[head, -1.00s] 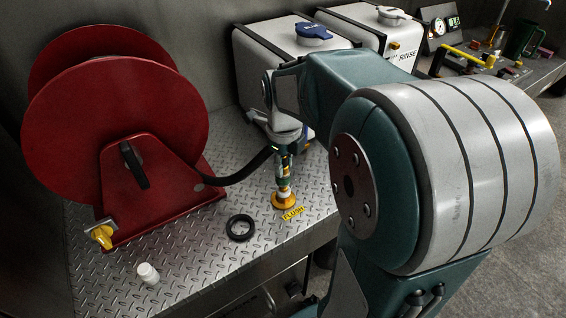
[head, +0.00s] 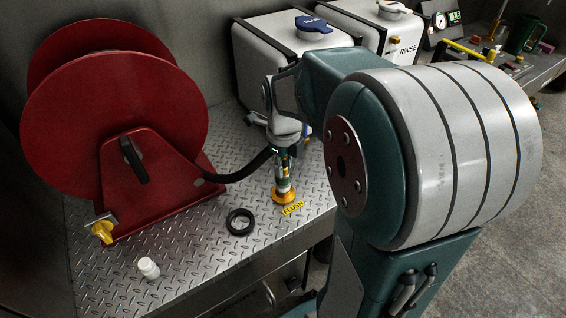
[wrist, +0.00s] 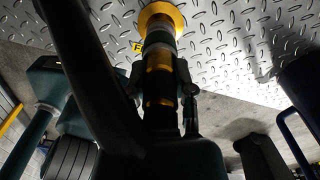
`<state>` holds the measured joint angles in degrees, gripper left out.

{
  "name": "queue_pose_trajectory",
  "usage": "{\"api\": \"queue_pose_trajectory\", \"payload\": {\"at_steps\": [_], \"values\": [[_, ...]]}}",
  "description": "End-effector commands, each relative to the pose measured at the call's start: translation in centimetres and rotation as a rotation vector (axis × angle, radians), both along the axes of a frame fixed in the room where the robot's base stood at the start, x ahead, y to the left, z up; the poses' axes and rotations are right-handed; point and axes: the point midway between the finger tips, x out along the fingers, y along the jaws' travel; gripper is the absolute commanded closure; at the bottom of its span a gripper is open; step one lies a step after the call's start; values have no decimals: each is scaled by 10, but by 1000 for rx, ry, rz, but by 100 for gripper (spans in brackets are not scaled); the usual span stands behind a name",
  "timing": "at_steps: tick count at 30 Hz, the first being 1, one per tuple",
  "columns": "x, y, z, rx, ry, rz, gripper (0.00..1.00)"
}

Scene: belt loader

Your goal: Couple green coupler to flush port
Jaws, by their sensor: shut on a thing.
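My gripper (head: 284,168) is shut on the coupler at the end of the black hose (head: 235,174) and holds it upright over the flush port. The coupler's green band (head: 283,185) shows just below the fingers. The flush port (head: 285,197) is a round yellow flange on the deck, beside a yellow FLUSH label (head: 293,208). In the wrist view the coupler (wrist: 160,62) lies between the fingers, in line with the yellow flange (wrist: 163,16). Its lower end meets or nearly meets the port; I cannot tell whether it is seated.
A red hose reel (head: 120,120) stands at left on the diamond-plate deck (head: 190,245). White tanks (head: 270,60) stand behind my gripper.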

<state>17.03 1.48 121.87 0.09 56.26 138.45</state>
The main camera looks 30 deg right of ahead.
Motion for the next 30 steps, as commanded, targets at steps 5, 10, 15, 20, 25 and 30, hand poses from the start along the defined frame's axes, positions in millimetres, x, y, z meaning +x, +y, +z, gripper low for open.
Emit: {"api": "queue_pose_trajectory", "payload": {"at_steps": [5, 10, 15, 20, 25, 30], "values": [[0, 0, -4, 0, -1, 0, 100], [0, 0, -6, 0, -1, 0, 100], [0, 0, -6, 0, -1, 0, 63], [0, 0, -6, 0, -1, 0, 28], [0, 0, -6, 0, -1, 0, 28], [0, 0, -4, 0, -1, 0, 28]]}}
